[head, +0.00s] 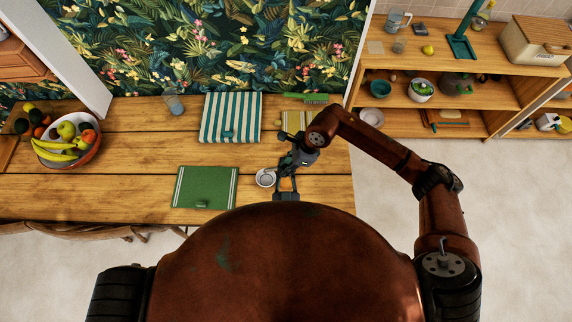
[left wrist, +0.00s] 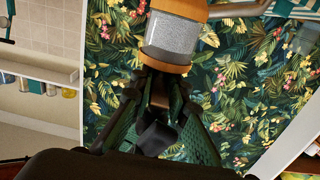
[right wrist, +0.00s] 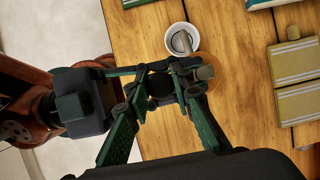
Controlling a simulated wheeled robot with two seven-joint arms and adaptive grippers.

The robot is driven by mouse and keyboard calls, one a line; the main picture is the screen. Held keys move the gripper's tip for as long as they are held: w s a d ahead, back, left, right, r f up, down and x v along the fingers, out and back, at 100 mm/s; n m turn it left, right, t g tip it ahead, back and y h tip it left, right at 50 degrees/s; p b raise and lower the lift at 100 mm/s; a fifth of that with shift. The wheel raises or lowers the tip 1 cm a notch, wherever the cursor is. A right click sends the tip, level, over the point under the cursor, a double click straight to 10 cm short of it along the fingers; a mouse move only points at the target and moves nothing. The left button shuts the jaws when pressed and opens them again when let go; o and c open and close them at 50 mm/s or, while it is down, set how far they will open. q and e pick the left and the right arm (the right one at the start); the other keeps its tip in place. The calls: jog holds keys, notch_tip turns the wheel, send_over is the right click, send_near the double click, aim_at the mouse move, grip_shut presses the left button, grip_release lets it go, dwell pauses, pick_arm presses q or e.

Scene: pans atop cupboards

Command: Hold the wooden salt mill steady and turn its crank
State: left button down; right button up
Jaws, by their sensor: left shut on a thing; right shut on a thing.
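The wooden salt mill (left wrist: 172,38) shows in the left wrist view, with a clear body between wooden bands and a bar-like part of it reaching to the right. My left gripper (left wrist: 160,92) is shut on the mill beside its wooden band. My right gripper (head: 297,157) comes in from the right above the left one in the head view. It also shows in the right wrist view (right wrist: 160,92), close against the left gripper and shut on the crank. The exact contact at the crank is hidden by the fingers.
A small white cup (head: 265,178) stands beside the grippers. A green cloth (head: 206,188), a striped towel (head: 230,117) and a fruit bowl (head: 88,155) are to the left on the wooden table (head: 135,180). A yellowish striped cloth (right wrist: 298,88) lies near the mill.

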jog(key=o, duration=0.7)
jog(key=shift+c, duration=0.2)
jog(key=shift+r, duration=0.1)
jog(key=v, duration=0.7)
dwell(0.3)
dwell(2.6)
